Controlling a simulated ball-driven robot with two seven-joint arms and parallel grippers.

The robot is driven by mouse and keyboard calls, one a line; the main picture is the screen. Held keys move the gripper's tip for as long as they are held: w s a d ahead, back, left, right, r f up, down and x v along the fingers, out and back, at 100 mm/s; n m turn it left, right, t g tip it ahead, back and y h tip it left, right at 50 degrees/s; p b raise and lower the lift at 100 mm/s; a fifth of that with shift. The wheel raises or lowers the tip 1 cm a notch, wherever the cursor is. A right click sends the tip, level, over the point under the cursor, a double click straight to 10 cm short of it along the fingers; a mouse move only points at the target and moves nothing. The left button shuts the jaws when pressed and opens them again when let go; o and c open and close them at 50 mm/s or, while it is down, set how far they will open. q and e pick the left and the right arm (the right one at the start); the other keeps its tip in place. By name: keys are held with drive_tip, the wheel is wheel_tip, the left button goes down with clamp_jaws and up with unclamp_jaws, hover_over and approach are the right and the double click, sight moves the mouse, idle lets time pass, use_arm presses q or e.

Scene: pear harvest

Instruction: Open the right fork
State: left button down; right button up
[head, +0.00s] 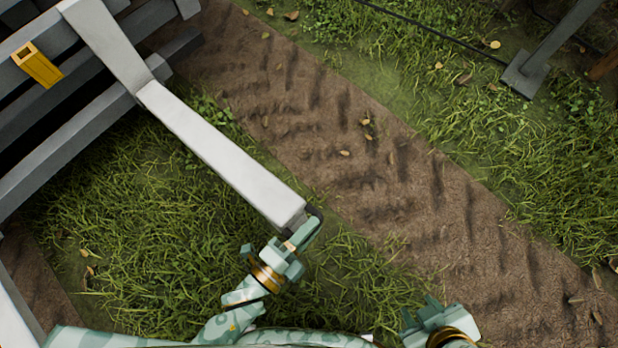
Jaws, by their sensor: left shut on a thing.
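The right fork (222,155) is a long white bar. It runs from a joint beside the grey slatted frame down and right over the grass to a tip with a small dark handle. My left gripper (299,237) is shut on the handle at that tip and hides part of it. My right gripper (422,312) is at the bottom edge, away from the fork. Its fingers look apart, with nothing between them.
The grey slatted frame (62,150) with a yellow block (37,65) fills the upper left. Another white bar (14,318) shows at the lower left edge. A grey post foot (524,74) stands at the upper right. Grass and a dirt track (390,185) lie open to the right.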

drive_tip(key=shift+w+r, duration=0.1)
idle(0.3)
use_arm(q)
drive_tip(key=c, duration=1.4)
unclamp_jaws()
drive_tip(key=shift+o, duration=0.2)
